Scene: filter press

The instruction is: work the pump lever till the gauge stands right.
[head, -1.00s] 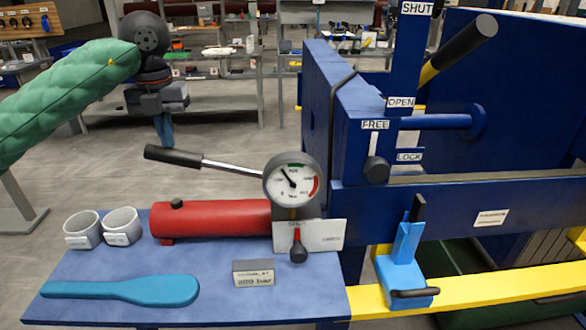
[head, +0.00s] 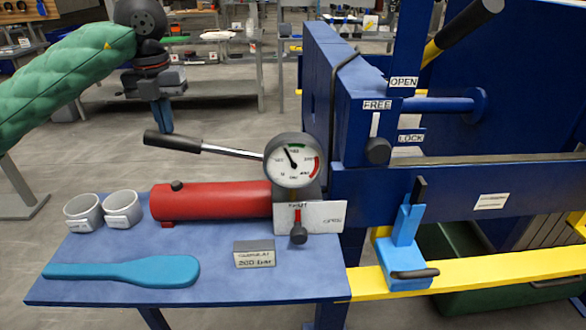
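The pump lever (head: 222,149) has a black grip (head: 172,141) and slants from upper left down to the red pump cylinder's gauge. The round gauge (head: 292,161) has green and red arcs, and its needle points up and slightly left, near the green arc's left end. The red pump (head: 215,203) lies on the blue shelf. A valve handle (head: 298,233) hangs down on a white plate below the gauge. A small sign (head: 254,259) reads 200 bar. My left gripper (head: 163,128) points down just above the lever's grip, apart from it; its fingers look close together. My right gripper is out of view.
On the blue shelf (head: 100,250) are two pale cups (head: 83,212) (head: 122,208) and a teal paddle (head: 125,270). A light-blue latch (head: 405,245) stands on the yellow rail. The big blue press frame (head: 400,190) fills the right side.

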